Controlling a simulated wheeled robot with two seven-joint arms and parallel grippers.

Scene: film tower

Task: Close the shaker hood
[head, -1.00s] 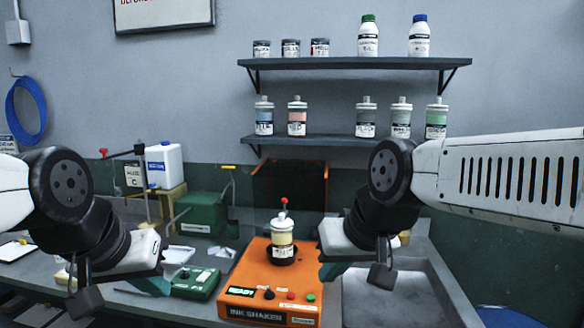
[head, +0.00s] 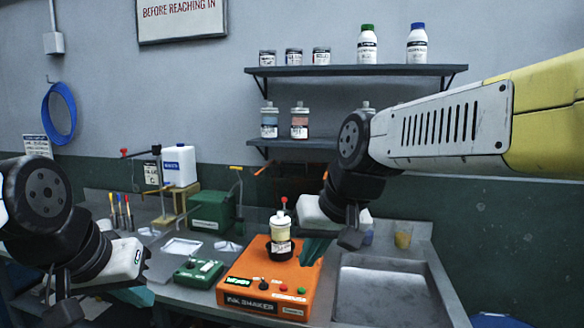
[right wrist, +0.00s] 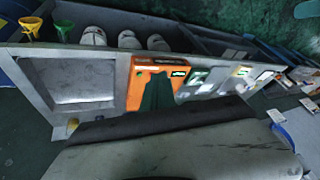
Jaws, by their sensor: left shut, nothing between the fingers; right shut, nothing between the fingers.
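The orange ink shaker (head: 265,288) stands on the bench, with a small screen and coloured buttons on its front. A cream jar (head: 281,228) with a red-tipped top stands upright on it. The hood (head: 287,186) is a dark panel raised behind the jar, partly hidden by my right arm. My right gripper (head: 315,250) is shut and empty, over the shaker's right side, just right of the jar. Its green fingers (right wrist: 158,92) overlap the orange shaker (right wrist: 143,75) in the right wrist view. My left gripper (head: 138,295) is shut and empty, low at the left, apart from the shaker.
A sink (head: 385,290) lies right of the shaker. A small green device (head: 198,270) and a white tray (head: 181,247) lie to its left, with a green box (head: 213,211) behind. Shelves with jars and bottles (head: 355,70) hang above.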

